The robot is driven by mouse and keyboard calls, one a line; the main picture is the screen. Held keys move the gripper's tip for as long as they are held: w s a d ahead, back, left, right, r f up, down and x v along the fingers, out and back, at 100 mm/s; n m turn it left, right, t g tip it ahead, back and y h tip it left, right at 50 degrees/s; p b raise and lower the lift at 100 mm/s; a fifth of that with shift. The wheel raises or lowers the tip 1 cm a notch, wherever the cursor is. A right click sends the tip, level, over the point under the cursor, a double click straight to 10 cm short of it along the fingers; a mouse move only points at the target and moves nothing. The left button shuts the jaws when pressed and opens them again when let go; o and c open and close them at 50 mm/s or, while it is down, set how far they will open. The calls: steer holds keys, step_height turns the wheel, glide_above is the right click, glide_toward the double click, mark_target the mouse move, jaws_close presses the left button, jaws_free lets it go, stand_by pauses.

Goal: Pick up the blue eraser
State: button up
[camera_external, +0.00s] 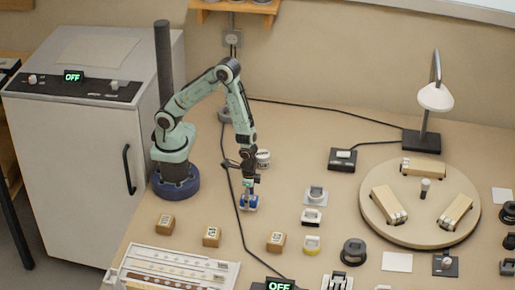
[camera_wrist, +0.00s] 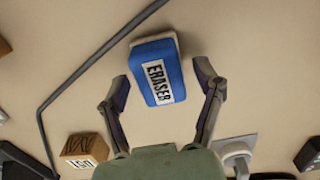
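The blue eraser (camera_external: 250,203) is on the bench, below my gripper (camera_external: 248,190) in the external view. In the wrist view the eraser (camera_wrist: 172,62) is a blue block with a white end and a white label reading ERASER. My gripper's two fingers (camera_wrist: 161,78) are spread on either side of its near part, with gaps showing on both sides. The gripper is open and holds nothing. The eraser's far end extends past the fingertips in the wrist view. Its contact with the bench is hard to make out.
A black cable (camera_external: 237,215) runs along the bench just left of the eraser. Wooden blocks (camera_external: 276,241) stand in front, a grey-white item (camera_external: 316,194) to the right. A round turntable (camera_external: 375,222) and a lamp (camera_external: 435,97) are farther right.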

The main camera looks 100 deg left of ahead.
steer(key=c, duration=0.9)
steer(key=shift+o, duration=0.2)
steer(key=shift+r, duration=0.1)
